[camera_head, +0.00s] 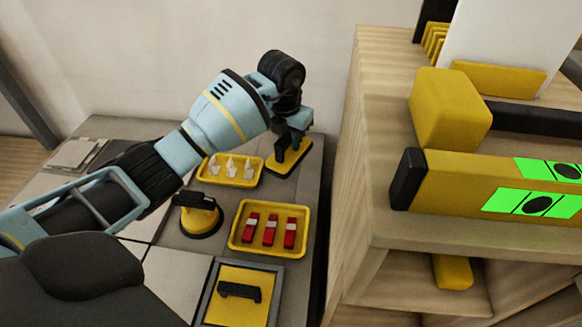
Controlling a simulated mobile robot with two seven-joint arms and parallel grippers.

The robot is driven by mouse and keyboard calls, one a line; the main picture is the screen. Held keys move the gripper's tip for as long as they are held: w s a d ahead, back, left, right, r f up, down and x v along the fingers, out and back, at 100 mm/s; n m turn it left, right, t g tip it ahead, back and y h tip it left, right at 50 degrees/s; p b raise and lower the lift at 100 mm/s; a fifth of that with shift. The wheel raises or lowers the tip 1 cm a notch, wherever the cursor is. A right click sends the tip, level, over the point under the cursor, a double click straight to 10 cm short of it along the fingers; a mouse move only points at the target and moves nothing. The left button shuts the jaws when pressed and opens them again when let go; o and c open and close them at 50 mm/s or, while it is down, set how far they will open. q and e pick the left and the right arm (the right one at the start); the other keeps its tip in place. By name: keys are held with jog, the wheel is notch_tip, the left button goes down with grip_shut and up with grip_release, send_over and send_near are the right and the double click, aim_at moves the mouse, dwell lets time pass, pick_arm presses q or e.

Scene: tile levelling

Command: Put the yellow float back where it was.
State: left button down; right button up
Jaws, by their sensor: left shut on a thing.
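The yellow float (285,163), a flat yellow plate with a dark handle, is at the back right corner of the grey work surface (308,190). My left gripper (295,130) is over it, shut on its handle; the gripper partly hides the handle. I cannot tell whether the plate touches the surface. A second yellow plate with a black handle (245,305) lies inside a grey square frame at the front. My right gripper is not in view.
A yellow tray (236,246) holds red pieces; another tray (205,177) holds white clips. A yellow suction cup (196,220) stands between my left arm and the red-piece tray. A wooden shelf (345,180) with a yellow level (460,185) and a yellow block (447,108) rises at right.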

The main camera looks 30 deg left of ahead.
aim_at(290, 150)
pick_arm(q)
notch_tip(290, 150, down, 3)
jog(key=shift+r+b, duration=0.1)
jog(key=shift+b, duration=0.25)
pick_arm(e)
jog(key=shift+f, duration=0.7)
